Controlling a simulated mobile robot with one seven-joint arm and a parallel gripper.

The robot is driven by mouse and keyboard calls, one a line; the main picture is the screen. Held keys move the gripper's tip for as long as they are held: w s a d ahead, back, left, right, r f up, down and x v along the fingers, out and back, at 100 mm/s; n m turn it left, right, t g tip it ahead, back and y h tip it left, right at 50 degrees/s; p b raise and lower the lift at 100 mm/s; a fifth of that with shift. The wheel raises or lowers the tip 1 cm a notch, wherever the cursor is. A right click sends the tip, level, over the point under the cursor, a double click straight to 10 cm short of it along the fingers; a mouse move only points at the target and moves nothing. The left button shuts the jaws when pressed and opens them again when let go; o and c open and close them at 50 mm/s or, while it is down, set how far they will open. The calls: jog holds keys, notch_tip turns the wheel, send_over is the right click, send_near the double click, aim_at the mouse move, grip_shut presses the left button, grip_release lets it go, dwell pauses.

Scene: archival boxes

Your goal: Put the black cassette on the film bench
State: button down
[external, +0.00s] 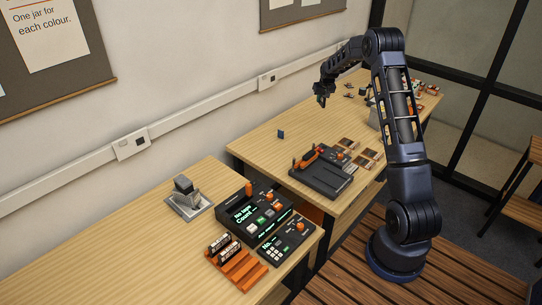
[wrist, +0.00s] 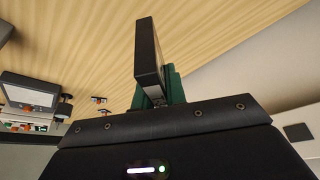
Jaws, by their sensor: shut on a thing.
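My gripper (external: 321,98) hangs in the air above the back part of the farther wooden bench (external: 262,143). In the wrist view my gripper (wrist: 172,84) has green fingers, shut on a flat black slab, which looks like the black cassette (wrist: 147,50). The slab shows nearly edge-on and sticks out past the fingers. Part of its lower end is hidden by the fingers. In the external view the cassette is too small to make out clearly. Nothing visible labels either bench as the film bench.
A dark device with an orange handle (external: 318,172) stands on the farther bench, with small trays (external: 368,155) beside it. A small blue upright piece (external: 281,134) stands near the wall side. The nearer bench (external: 130,262) holds counters (external: 254,212) and an orange rack (external: 237,268).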

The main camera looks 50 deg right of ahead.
notch_tip(320, 180, up, 5)
jog(key=m, duration=0.2)
send_over(344, 120)
jog(key=s+a, duration=0.1)
jog(key=a, duration=0.1)
jog(key=shift+g+h, duration=0.3)
jog(key=f, duration=1.9)
jog(key=shift+s+d+f, duration=0.25)
jog(key=shift+f, duration=0.15)
jog(key=shift+f, duration=0.2)
jog(key=c, duration=1.4)
grip_release()
jog(key=shift+c, duration=0.2)
jog(key=shift+r, duration=0.1)
